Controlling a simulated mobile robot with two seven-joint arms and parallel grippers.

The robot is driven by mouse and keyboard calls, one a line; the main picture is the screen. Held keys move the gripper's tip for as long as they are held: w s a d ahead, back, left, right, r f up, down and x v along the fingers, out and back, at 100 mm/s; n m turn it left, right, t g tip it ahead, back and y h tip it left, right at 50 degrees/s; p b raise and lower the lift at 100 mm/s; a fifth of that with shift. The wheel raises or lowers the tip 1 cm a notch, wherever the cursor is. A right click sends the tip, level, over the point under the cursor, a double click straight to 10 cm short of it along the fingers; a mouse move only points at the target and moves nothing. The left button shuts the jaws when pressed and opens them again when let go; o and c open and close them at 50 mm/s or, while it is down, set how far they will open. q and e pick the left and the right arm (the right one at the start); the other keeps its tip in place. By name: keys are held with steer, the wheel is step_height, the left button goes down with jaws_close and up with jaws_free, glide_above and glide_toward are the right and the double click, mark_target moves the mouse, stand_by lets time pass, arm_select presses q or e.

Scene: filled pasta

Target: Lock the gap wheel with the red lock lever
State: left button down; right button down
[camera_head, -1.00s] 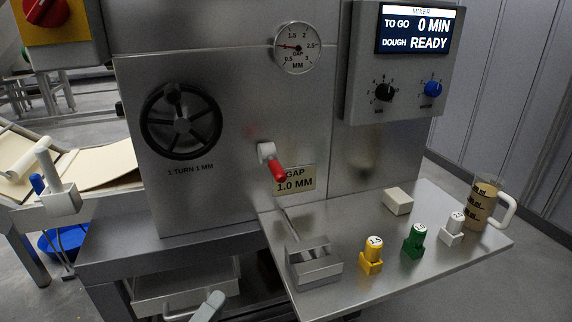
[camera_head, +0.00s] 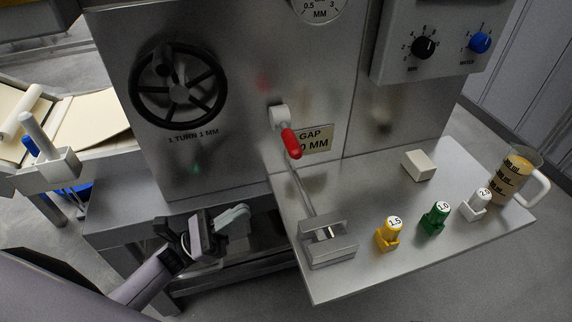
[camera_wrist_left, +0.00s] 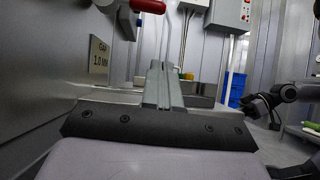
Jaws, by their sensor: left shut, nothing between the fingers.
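The red lock lever (camera_head: 290,141) hangs from a pale pivot on the steel machine front, slanting down to the right. Its red handle (camera_wrist_left: 148,6) also shows at the top of the left wrist view. The black gap wheel (camera_head: 179,90) is left of the lever, above a "1 TURN 1 MM" label. My left gripper (camera_head: 240,216) is below and left of the lever, in front of the machine's lower ledge, apart from lever and wheel. In the left wrist view its fingers (camera_wrist_left: 160,82) are shut and empty. A dark gripper (camera_wrist_left: 262,103), apparently my right one, shows there at right, its jaws unclear.
A gap plate (camera_head: 312,141) is beside the lever. The gap gauge (camera_head: 319,9) is cut off above. The steel shelf holds a metal block (camera_head: 328,248), yellow (camera_head: 389,233), green (camera_head: 435,217) and white (camera_head: 477,204) pegs, a pale block (camera_head: 419,165) and a jug (camera_head: 514,176).

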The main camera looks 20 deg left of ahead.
mark_target(286, 131)
arm_select(q)
steer(key=s+a+r+p+x, duration=0.1)
steer(key=r+p+x, duration=0.1)
steer(key=x, duration=1.1)
steer(key=shift+p, duration=0.8)
arm_select(e)
steer(key=shift+s+d+r+g, duration=0.3)
steer(key=shift+s+d, duration=0.45)
steer(key=shift+d, duration=0.05)
arm_select(q)
steer(key=shift+a+r, duration=0.1)
steer(key=shift+r, duration=0.05)
arm_select(e)
steer(key=shift+w+r, duration=0.1)
steer(key=shift+r, duration=0.05)
arm_select(q)
steer(key=shift+r+n, duration=0.1)
steer(key=shift+n, duration=0.3)
